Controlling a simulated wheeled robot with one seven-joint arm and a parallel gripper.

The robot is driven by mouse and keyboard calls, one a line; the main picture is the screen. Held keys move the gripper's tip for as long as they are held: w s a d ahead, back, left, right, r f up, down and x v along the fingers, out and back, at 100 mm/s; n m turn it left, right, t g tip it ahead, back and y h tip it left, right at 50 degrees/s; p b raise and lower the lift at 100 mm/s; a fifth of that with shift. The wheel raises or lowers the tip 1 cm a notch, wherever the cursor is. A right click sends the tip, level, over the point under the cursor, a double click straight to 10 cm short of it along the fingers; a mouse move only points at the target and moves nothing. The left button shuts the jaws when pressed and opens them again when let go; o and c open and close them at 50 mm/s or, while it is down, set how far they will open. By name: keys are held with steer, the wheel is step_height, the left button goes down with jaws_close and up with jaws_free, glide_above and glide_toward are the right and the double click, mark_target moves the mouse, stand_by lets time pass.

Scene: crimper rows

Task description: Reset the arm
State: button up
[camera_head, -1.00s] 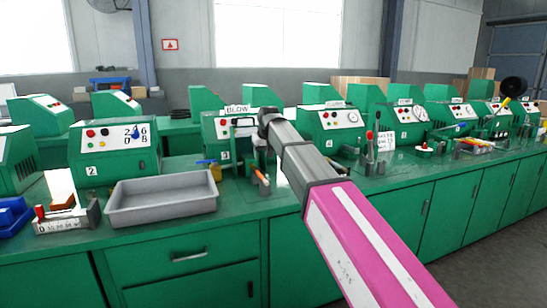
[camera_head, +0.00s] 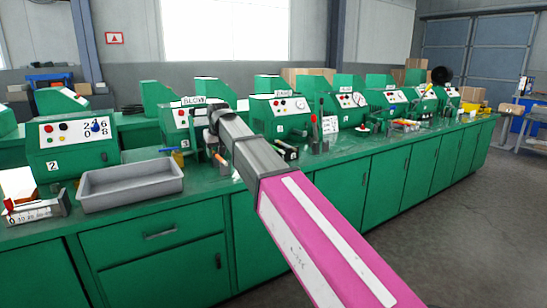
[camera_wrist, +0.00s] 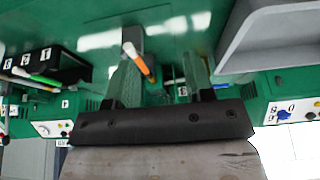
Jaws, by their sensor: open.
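My gripper (camera_wrist: 160,65) shows in the wrist view with its two fingers spread apart and nothing held between them. It is over the green bench (camera_wrist: 100,38). An orange and white handled tool (camera_wrist: 135,55) stands beyond the fingers, near the left one; its exact distance is unclear. In the head view my pink and grey arm reaches out to the machine marked BLOW (camera_head: 184,127), and the fingers are largely hidden behind the wrist.
A grey tray (camera_head: 130,196) lies on the bench left of my arm; it also shows in the wrist view (camera_wrist: 255,35). Machine 2 (camera_head: 68,146) stands behind it. Several green machines line the bench to the right. Open floor (camera_head: 450,240) lies at the right.

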steer(key=s+d+f+m+g+h, duration=0.1)
steer(key=s+d+f+m+g, duration=0.2)
steer(key=d+f, duration=1.95)
steer(key=s+d+f+m+h, duration=0.1)
steer(key=s+d+f+m, duration=0.2)
steer(key=s+d+f, duration=1.4)
steer(key=shift+s+d+f+g, duration=0.15)
steer(key=shift+s+d+g, duration=0.3)
steer(key=shift+d, duration=0.55)
